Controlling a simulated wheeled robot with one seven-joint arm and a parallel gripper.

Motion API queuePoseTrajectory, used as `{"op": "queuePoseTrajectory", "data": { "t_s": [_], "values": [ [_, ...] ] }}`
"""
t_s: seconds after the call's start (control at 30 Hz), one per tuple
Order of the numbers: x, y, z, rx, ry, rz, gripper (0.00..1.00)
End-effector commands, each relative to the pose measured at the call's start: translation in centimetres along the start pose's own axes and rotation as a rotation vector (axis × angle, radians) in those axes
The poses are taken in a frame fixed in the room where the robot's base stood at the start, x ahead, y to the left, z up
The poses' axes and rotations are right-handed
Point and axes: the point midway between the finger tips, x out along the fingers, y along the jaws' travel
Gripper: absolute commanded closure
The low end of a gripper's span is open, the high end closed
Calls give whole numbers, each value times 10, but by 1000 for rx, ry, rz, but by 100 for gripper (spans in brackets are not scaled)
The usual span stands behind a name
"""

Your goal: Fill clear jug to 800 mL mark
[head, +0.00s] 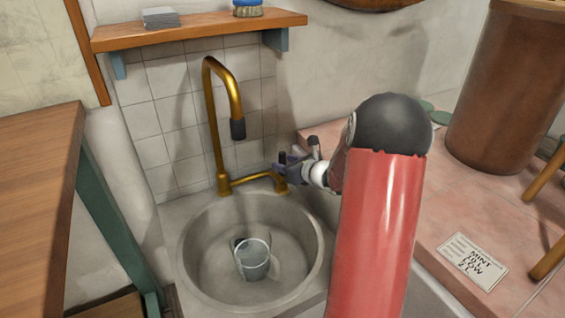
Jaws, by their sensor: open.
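No stream of water shows below the spout. A brass side piece (258,178) runs right from the tap's base. My gripper (283,164) is open at the right end of this piece, close to it; whether they touch is unclear.
A wooden shelf (200,31) hangs above the tap. A wooden table (35,190) stands at left. My red arm covers part of the counter.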

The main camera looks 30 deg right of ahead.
Motion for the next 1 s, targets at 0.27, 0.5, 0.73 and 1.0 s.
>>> {"op": "queuePoseTrajectory", "data": {
  "t_s": [0.27,0.5,0.73,1.0],
  "values": [
    [-46,0,0,0,-1,-2,56],
    [-57,0,0,1,0,0,56],
    [-57,0,0,1,0,0,56],
    [-57,10,5,-36,4,24,56]
  ]
}}
